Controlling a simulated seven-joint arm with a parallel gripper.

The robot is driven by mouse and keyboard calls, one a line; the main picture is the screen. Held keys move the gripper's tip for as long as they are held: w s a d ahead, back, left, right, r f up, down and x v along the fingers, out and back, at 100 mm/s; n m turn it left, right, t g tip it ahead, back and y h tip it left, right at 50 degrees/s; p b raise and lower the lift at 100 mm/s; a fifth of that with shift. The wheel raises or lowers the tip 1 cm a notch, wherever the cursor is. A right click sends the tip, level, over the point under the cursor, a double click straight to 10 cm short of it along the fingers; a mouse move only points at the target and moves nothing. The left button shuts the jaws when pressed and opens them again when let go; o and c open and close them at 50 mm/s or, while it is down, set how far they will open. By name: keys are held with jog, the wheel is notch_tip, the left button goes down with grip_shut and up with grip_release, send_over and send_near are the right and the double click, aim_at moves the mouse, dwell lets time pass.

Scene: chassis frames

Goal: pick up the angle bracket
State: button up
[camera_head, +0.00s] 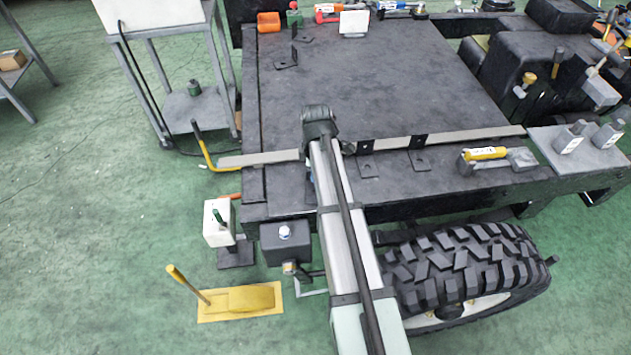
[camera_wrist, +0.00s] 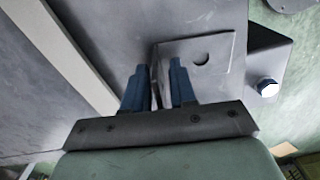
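An angle bracket (camera_wrist: 205,58) lies below my gripper in the wrist view, a grey plate with a round hole and an upright flange along its left side. My gripper (camera_wrist: 160,85) has its two blue fingers apart, with the upright flange between them. A gap shows at the right finger; whether the left finger touches the flange is unclear. In the head view my arm hides this bracket and most of my gripper. Two other angle brackets stand to the right, one (camera_head: 367,172) near the arm and one (camera_head: 420,162) farther right.
A long flat bar (camera_head: 450,137) runs behind the brackets on the dark chassis top (camera_head: 400,85). A yellow-handled tool (camera_head: 486,154) lies to the right. A dark box with a bolt (camera_head: 287,243) juts out at the front edge, beside the tyre (camera_head: 465,268).

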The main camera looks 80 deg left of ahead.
grip_shut()
jog(key=shift+r, duration=0.1)
notch_tip(320, 180, up, 9)
jog(key=shift+f, duration=0.1)
jog(key=shift+n, duration=0.9)
jog(key=shift+s+a+f, duration=0.1)
jog(key=shift+a+f, duration=0.65)
jog(key=shift+f, duration=0.65)
jog(key=shift+s+a+f, duration=0.15)
jog(key=shift+a+f, duration=0.65)
jog(key=shift+f, duration=0.55)
jog(key=shift+s+a+f, duration=0.1)
jog(key=shift+a+f, duration=0.65)
jog(key=shift+f, duration=0.65)
